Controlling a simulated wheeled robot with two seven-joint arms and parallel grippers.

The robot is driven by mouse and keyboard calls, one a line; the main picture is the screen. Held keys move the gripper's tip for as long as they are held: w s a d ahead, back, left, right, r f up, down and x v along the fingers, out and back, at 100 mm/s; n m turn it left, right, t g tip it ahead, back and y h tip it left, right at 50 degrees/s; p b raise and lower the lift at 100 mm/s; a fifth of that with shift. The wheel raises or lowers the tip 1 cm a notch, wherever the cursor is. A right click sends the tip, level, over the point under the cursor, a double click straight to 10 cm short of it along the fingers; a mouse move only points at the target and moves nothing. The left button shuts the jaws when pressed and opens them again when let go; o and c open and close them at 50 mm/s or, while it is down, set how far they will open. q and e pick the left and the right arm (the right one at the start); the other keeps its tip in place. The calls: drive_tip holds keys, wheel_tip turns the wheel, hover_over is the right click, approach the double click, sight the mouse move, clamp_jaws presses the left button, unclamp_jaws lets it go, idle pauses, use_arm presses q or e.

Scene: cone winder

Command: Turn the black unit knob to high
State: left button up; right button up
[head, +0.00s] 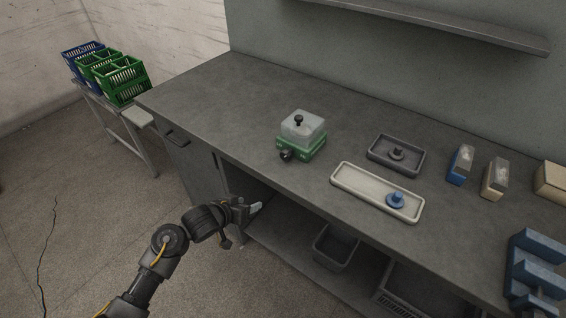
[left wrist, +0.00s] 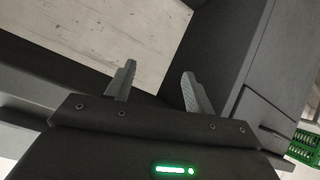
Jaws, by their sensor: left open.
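A small green unit (head: 315,146) with a clear cover (head: 303,127) sits on the grey workbench near its front edge. A black knob (head: 286,155) sticks out at its front left; its setting is too small to read. My left gripper (head: 257,208) is in front of the bench, below the top's edge and apart from the unit. In the left wrist view its two fingers (left wrist: 158,76) are spread with nothing between them. My right gripper is not in view.
A dark tray (head: 374,160) with a black knobbed piece and a pale tray (head: 345,184) with a blue piece lie right of the unit. Small boxes stand further right. A shelf (head: 450,27) hangs above the bench's back. The bench left of the unit is clear.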

use_arm(q)
drive_tip(key=w+d+r+m+t+h, duration=0.1)
drive_tip(key=d+r+m+h, duration=0.15)
drive_tip(key=r, duration=0.95)
approach(284, 157)
drive_tip(key=b+x, duration=0.2)
drive_tip(key=x, duration=0.2)
drive_tip(key=shift+w+d+f, duration=0.15)
drive_tip(key=shift+f, duration=0.05)
drive_tip(key=x, duration=0.3)
drive_tip(key=shift+w+d+f+b, duration=0.1)
drive_tip(key=shift+w+d+b, duration=0.05)
drive_tip(key=shift+w+b, duration=0.2)
drive_tip(key=shift+w+d+f, duration=0.15)
drive_tip(key=shift+w+d, duration=0.25)
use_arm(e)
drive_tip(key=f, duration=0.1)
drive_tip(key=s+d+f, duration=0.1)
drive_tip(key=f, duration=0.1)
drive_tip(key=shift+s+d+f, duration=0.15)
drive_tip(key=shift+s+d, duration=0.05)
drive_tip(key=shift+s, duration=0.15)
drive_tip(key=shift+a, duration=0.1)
